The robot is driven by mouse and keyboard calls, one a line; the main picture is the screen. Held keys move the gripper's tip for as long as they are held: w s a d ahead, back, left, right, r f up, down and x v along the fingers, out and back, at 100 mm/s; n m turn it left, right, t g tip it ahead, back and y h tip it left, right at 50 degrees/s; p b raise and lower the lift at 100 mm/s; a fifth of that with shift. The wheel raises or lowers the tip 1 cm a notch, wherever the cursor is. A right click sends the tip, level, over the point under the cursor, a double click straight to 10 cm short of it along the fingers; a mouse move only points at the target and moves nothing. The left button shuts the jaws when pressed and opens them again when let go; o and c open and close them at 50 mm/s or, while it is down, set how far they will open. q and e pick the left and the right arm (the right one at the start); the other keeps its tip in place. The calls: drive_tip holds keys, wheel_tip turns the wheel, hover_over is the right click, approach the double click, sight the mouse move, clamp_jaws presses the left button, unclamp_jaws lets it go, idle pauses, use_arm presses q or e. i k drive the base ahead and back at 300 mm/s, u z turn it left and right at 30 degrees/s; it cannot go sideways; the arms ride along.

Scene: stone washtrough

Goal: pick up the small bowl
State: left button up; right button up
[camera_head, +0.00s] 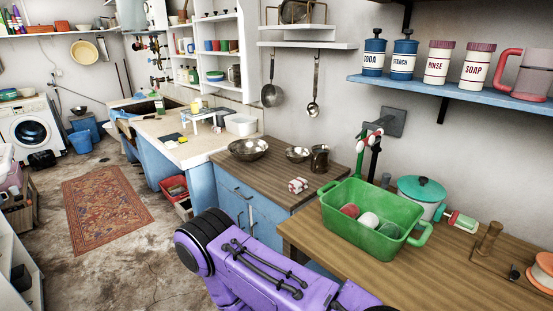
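The small bowl (297,153) is a shiny metal bowl on the brown wooden counter top, near the wall. A larger metal bowl (248,149) stands to its left, and a dark metal jug (319,158) stands close on its right. The small bowl looks upright, and nothing hides it. A purple arm link of mine crosses the bottom middle, in front of the blue cabinet. Neither of my grippers shows in this view.
A red and white packet (298,185) lies on the counter in front of the bowls. A ladle (314,105) hangs above. A teal-lidded pot (422,190) stands behind the tub.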

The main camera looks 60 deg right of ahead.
sight(296, 154)
drive_tip(key=u, duration=0.1)
drive_tip(key=i, duration=1.45)
drive_tip(key=z, duration=0.45)
drive_tip(key=i, duration=0.95)
drive_tip(key=z, duration=0.8)
